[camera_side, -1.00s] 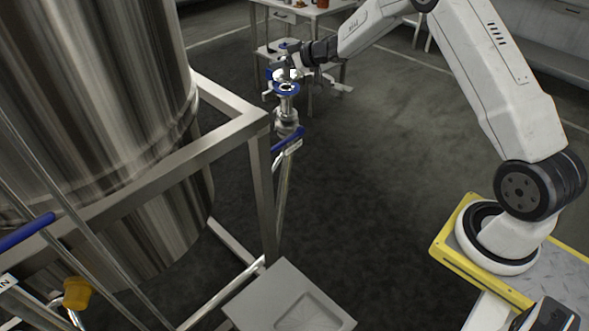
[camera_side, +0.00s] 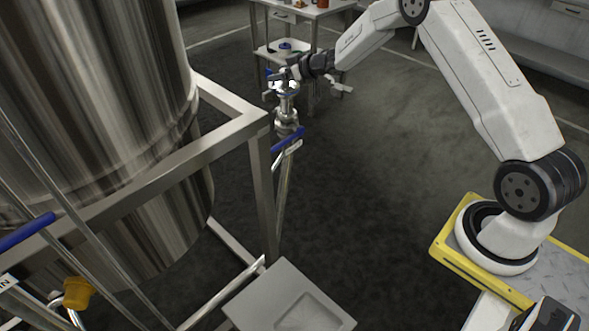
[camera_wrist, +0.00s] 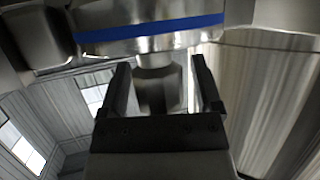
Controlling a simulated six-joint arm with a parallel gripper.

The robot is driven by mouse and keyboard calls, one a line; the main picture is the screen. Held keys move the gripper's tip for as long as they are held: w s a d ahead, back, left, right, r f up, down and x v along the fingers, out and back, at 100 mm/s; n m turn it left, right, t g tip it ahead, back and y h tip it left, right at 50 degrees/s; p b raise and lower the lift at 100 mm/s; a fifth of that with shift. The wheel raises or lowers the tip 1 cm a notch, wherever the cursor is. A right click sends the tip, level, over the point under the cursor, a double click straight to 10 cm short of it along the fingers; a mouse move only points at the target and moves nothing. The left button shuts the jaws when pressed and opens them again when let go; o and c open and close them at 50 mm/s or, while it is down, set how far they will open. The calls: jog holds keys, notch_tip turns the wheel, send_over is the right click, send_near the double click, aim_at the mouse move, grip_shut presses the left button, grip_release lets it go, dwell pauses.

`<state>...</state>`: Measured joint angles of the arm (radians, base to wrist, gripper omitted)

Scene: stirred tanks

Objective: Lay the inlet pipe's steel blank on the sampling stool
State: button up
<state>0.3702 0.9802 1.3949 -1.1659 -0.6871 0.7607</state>
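The inlet pipe's upright top end (camera_side: 287,113) stands beside the tank frame in the side view. In the wrist view a steel stub, which looks like the knob of the steel blank (camera_wrist: 160,88), stands between my fingers, against a steel flange with a blue band (camera_wrist: 155,32). My gripper (camera_side: 285,77) is at the pipe's top; its dark fingers (camera_wrist: 162,88) are apart on either side of the stub, with a small gap seeming to show. In the side view the gripper partly hides the blank. The grey square top of what looks like the sampling stool (camera_side: 262,292) is at the bottom, with a shallow recess.
The large steel tank (camera_side: 100,130) and its square-bar frame (camera_side: 215,143) are close on the left. A blue-handled valve (camera_side: 288,140) sits on the pipe below the gripper. A small table (camera_side: 305,12) stands behind. The floor between pipe and arm base is clear.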

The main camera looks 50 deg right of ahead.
jog(key=shift+s+r, duration=0.1)
dwell(0.3)
jog(key=v, duration=0.7)
jog(key=shift+s+d+r, duration=0.2)
jog(key=shift+d, duration=0.05)
dwell(0.6)
jog(key=s+a+m+g+h, duration=0.1)
jog(key=s+a+g, duration=0.2)
jog(key=s, duration=0.7)
jog(key=s+a+f+m+g+h, duration=0.1)
jog(key=s+a+g, duration=0.2)
jog(key=s+a, duration=0.5)
jog(key=s+a+m+g+h, duration=0.1)
jog(key=s+a+g, duration=0.3)
jog(key=s, duration=0.8)
jog(key=shift+s+a+f+m+h, duration=0.35)
jog(key=shift+a+h, duration=0.25)
jog(key=shift+a, duration=0.35)
jog(key=shift+o, duration=0.5)
jog(key=shift+s, duration=0.15)
jog(key=shift+w, duration=0.2)
